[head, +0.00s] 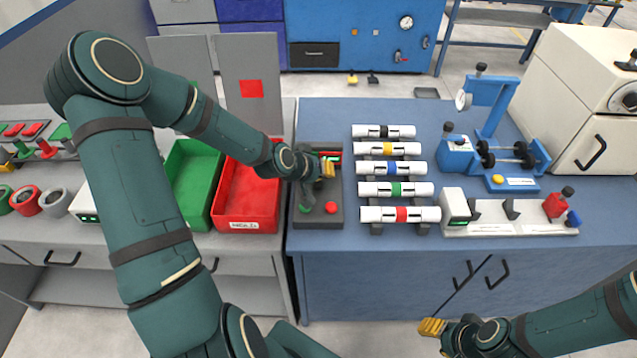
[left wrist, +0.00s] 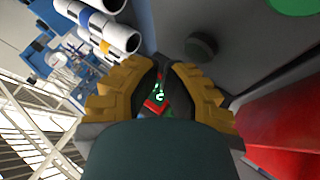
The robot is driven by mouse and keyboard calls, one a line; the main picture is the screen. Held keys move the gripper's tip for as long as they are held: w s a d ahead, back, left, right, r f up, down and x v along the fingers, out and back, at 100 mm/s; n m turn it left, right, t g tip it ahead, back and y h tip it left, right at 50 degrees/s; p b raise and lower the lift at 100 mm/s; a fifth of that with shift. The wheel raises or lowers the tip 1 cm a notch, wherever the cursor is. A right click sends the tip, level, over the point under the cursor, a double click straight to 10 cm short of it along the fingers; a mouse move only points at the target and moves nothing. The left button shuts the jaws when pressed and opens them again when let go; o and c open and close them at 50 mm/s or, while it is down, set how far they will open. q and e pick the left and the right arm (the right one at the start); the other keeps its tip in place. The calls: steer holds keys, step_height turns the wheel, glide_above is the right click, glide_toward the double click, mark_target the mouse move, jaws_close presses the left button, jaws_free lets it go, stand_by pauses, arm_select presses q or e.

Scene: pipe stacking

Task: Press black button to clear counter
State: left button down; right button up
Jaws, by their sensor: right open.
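The dark counter box (head: 320,220) lies at the left of the blue bench, with a green button (head: 305,208) and a red button (head: 331,208) on its front part. My left gripper (head: 326,168) is over its back part, in front of the display. In the left wrist view, a round black button (left wrist: 202,45) is beyond the fingers, apart from them. The left fingertips (left wrist: 165,65) are together and hold nothing. Green display digits (left wrist: 158,95) show between the fingers, too small to read. My right gripper (head: 432,327) is open and empty in front of the bench.
Several white pipes (head: 397,189) with coloured bands lie in a rack right of the counter. A red bin (head: 248,195) and green bin (head: 190,180) stand to its left. A blue fixture (head: 490,120) and white station (head: 510,218) are further right.

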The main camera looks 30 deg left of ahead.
mark_target(323, 183)
arm_select(q)
steer(key=shift+f, duration=0.45)
steer(key=shift+f+b, duration=0.4)
steer(key=shift+b, duration=0.15)
stand_by(0.5)
steer(key=shift+r, duration=0.1)
steer(key=shift+r+p, duration=0.7)
steer(key=shift+r, duration=0.05)
steer(key=shift+r+p, duration=2.05)
steer(key=shift+r, duration=0.55)
steer(key=shift+f, duration=0.1)
